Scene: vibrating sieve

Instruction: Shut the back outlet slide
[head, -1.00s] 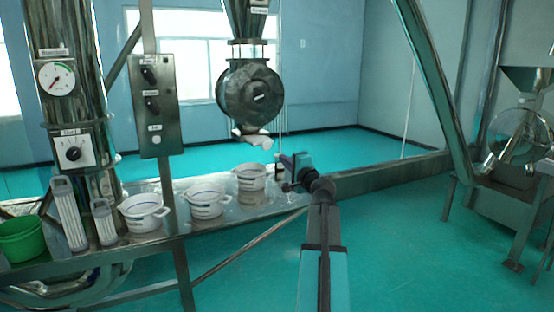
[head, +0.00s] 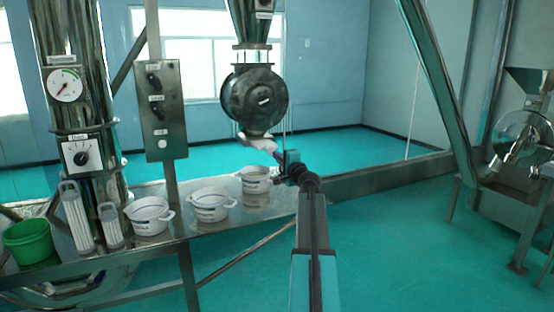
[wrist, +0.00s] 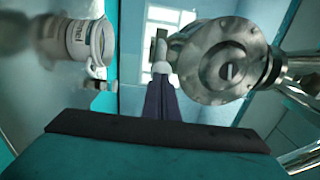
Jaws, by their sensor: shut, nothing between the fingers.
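The back outlet slide cannot be picked out clearly. A round steel housing (head: 256,100) hangs under a funnel, with a white spout piece (head: 258,143) below it. The housing fills the upper right of the wrist view (wrist: 226,66). My gripper (head: 279,157) is just below and right of the white piece in the head view, above the rearmost white pot. In the wrist view its dark fingers (wrist: 160,90) are together and empty. Their tips are by a small pale piece (wrist: 161,67) and a dark upright plate (wrist: 160,46) beside the housing; I cannot tell whether they touch.
The rearmost white pot (head: 255,180) stands below my gripper and shows in the wrist view (wrist: 80,40). Two more white pots (head: 210,206) (head: 148,217) stand on the steel bench (head: 213,230). A control box (head: 162,110) is at left.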

